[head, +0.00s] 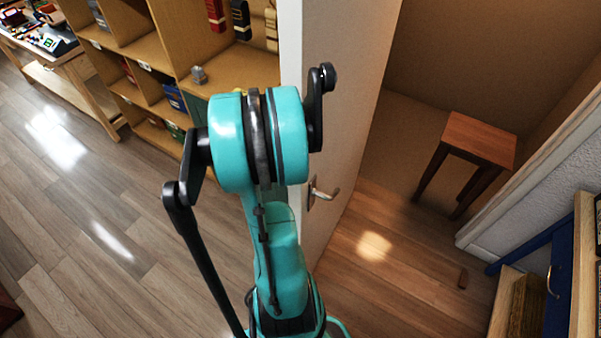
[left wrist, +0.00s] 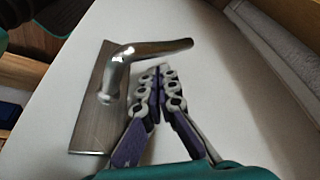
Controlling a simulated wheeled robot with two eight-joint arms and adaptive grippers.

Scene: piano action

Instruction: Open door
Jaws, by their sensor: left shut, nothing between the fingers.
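The white door (head: 345,90) stands swung open in the head view, with a gap to its right showing a space behind. Its metal lever handle (head: 325,190) is low on the door face, beside my teal arm. In the left wrist view the silver lever (left wrist: 150,48) sticks out from a rectangular plate (left wrist: 92,105) on the pale door face (left wrist: 225,70). My left gripper (left wrist: 163,72) is shut and empty, its fingertips just below the lever in the picture; I cannot tell whether they touch. It is hidden in the head view. My right gripper is not in view.
A wooden stool (head: 478,142) stands behind the doorway. Wooden shelves (head: 150,50) with boxes stand left of the door. A blue cabinet (head: 560,265) is at the right edge. Wood floor (head: 80,220) is clear at the left.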

